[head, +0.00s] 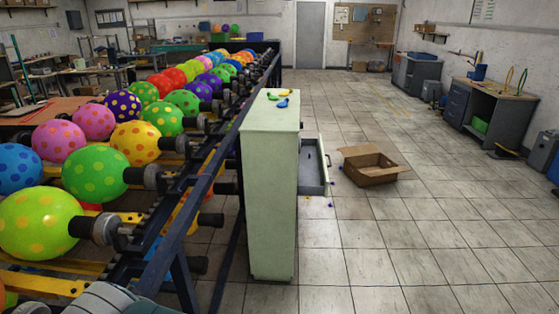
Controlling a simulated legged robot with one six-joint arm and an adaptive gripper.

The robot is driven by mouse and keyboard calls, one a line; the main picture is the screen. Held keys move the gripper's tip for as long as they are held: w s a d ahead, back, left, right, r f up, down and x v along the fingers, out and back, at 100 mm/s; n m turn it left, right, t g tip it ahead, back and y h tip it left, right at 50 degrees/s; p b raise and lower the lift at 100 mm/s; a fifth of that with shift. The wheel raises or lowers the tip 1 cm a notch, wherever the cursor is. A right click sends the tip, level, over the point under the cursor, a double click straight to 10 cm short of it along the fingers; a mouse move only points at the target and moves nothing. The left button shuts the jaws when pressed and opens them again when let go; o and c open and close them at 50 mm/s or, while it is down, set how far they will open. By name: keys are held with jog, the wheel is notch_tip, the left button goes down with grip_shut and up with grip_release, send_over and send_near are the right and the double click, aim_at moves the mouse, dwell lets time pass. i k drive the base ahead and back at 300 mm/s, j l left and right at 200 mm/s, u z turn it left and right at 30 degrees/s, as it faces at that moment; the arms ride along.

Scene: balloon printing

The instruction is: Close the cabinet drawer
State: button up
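The pale green cabinet (269,200) stands upright on the tiled floor, just right of the balloon rack. Its plain side faces me. The grey drawer (313,172) sticks out from the cabinet's right side, so it stands open. I see into part of it; its near end is close to the cabinet's edge and its front panel is on the right. Several small coloured limp balloons (281,97) lie on the cabinet top.
An open cardboard box (370,165) sits on the floor right of the drawer, with a small gap. Tiny coloured pieces lie on the floor near the drawer. The balloon rack (190,215) fills the left side. Floor in front and right of the cabinet is free.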

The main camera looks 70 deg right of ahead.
aim_at(313, 179)
jog(key=k+l+z, duration=0.1)
jog(key=k+z, duration=0.2)
jog(key=k, duration=0.35)
jog(key=l+z, duration=0.25)
jog(key=z, duration=0.15)
jog(key=l+z, duration=0.55)
jog(key=z, duration=0.25)
jog(key=i+l, duration=0.1)
jog(key=l, duration=0.3)
jog(key=i+l, duration=0.1)
jog(key=l, duration=0.35)
jog(key=i+l, duration=0.1)
jog(key=l, duration=0.3)
jog(key=i+l, duration=0.1)
jog(key=l, duration=0.35)
jog(key=i+l, duration=0.1)
jog(key=l, duration=0.3)
jog(key=i+l, duration=0.15)
jog(key=l, duration=0.3)
jog(key=i+l, duration=0.2)
jog(key=i+j, duration=0.3)
jog(key=i, duration=0.2)
jog(key=i+j+u, duration=0.1)
jog(key=i+j, duration=0.2)
jog(key=i, duration=0.2)
